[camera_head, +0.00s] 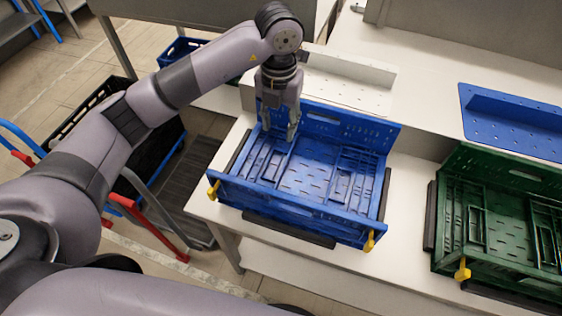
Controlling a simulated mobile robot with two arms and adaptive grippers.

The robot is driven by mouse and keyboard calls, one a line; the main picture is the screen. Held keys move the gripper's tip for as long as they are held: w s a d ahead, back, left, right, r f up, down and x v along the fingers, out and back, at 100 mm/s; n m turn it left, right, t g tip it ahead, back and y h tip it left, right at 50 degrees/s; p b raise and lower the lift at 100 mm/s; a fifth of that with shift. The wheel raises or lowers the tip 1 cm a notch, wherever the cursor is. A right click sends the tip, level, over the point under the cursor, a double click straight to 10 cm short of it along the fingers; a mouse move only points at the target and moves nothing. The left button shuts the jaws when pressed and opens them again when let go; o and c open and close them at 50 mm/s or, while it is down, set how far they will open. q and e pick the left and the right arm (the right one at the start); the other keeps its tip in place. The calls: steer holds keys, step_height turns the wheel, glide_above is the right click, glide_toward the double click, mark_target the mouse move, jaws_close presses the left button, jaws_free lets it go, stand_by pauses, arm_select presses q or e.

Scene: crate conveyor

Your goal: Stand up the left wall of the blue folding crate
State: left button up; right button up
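The blue folding crate (300,206) sits on the white table. Its far wall (345,128) and its near wall stand up. The left wall (268,163) lies folded flat inside, on the floor of the crate. The right wall (355,175) also lies flat inside. My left gripper (279,127) points down over the far left part of the crate, near the far end of the left wall. Its fingers are apart with nothing visible between them. I cannot tell whether they touch the crate. My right gripper is out of view.
A green crate (468,259) stands to the right on the table (408,205). A blue perforated part (515,125) and a white perforated bracket (345,85) lie behind. Yellow latches (369,241) stick out at the blue crate's near corners. A dark crate and a red-and-blue frame stand at left.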

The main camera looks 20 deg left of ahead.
mark_target(280, 170)
arm_select(q)
step_height(280, 170, down, 17)
steer(key=p, duration=0.3)
steer(key=shift+s, duration=0.1)
steer(key=shift+c, duration=0.4)
jaws_close()
stand_by(0.5)
